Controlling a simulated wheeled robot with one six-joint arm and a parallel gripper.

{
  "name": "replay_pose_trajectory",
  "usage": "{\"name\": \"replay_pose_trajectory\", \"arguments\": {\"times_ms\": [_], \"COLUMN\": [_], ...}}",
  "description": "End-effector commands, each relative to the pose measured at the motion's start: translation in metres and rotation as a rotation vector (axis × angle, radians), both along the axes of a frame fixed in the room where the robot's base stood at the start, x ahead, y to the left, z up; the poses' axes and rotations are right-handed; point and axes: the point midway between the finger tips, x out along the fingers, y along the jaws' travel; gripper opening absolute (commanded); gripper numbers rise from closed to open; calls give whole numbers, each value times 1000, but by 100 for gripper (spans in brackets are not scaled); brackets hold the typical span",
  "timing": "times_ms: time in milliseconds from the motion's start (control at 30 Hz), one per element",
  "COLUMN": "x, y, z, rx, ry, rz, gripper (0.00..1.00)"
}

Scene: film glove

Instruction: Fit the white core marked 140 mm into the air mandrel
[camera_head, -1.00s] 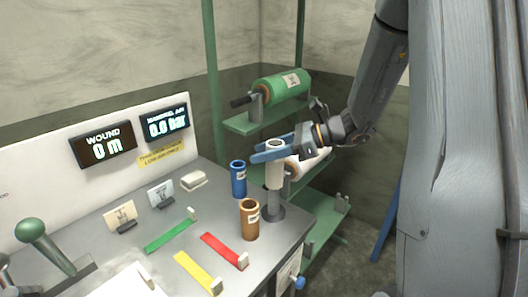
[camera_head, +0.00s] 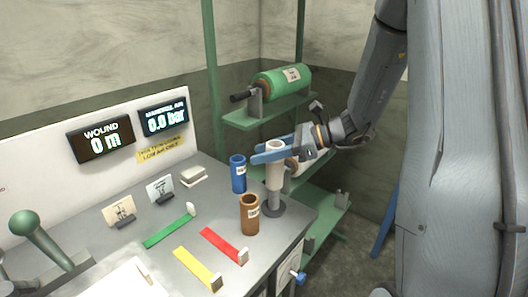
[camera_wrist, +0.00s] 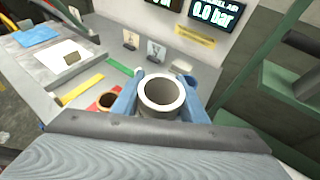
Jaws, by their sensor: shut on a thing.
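A white hollow core (camera_head: 274,177) stands upright in my gripper (camera_head: 280,153) at the right end of the bench. Its open round mouth (camera_wrist: 161,91) faces up in the wrist view. The two blue fingers are shut on its upper part, one on each side. Below it is a dark round base (camera_head: 273,208) on the bench top; I cannot tell whether the core's lower end rests on it or is slightly above. No size mark is readable on the core. I cannot identify the air mandrel with certainty.
A brown core (camera_head: 249,215) and a blue core (camera_head: 238,175) stand close to the left of the held core. Green (camera_head: 170,232), red (camera_head: 223,246) and yellow (camera_head: 197,270) strips lie in front. A green roll (camera_head: 283,80) sits on a rack behind.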

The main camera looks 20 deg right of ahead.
Motion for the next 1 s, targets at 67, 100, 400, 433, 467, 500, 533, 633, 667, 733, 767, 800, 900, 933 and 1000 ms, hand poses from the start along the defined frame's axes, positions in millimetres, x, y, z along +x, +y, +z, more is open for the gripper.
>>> {"name": "replay_pose_trajectory", "arguments": {"times_ms": [67, 100, 400, 433, 467, 500, 533, 633, 667, 733, 767, 800, 900, 933, 1000], "x": [0, 0, 0, 0, 0, 0, 0, 0, 0, 0, 0, 0, 0, 0, 0], "y": [0, 0, 0, 0, 0, 0, 0, 0, 0, 0, 0, 0, 0, 0, 0], "z": [-2, -3, -10, -11, -11, -12, -13, -15, -16, -17, -18, -19, -21, -22, -24], "rx": [0, 0, 0, 0, 0, 0, 0, 0, 0, 0, 0, 0, 0, 0, 0], "ry": [1, 1, 1, 1, 1, 1, 1, 0, 0, 0, 0, 0, 0, 0, 0], "rz": [0, 0, 0, 0, 0, 0, 0, 0, 0, 0, 0, 0, 0, 0, 0], "gripper": [17, 17, 17, 17, 17, 17, 17, 17, 17, 17, 17, 17, 17, 17, 17]}}
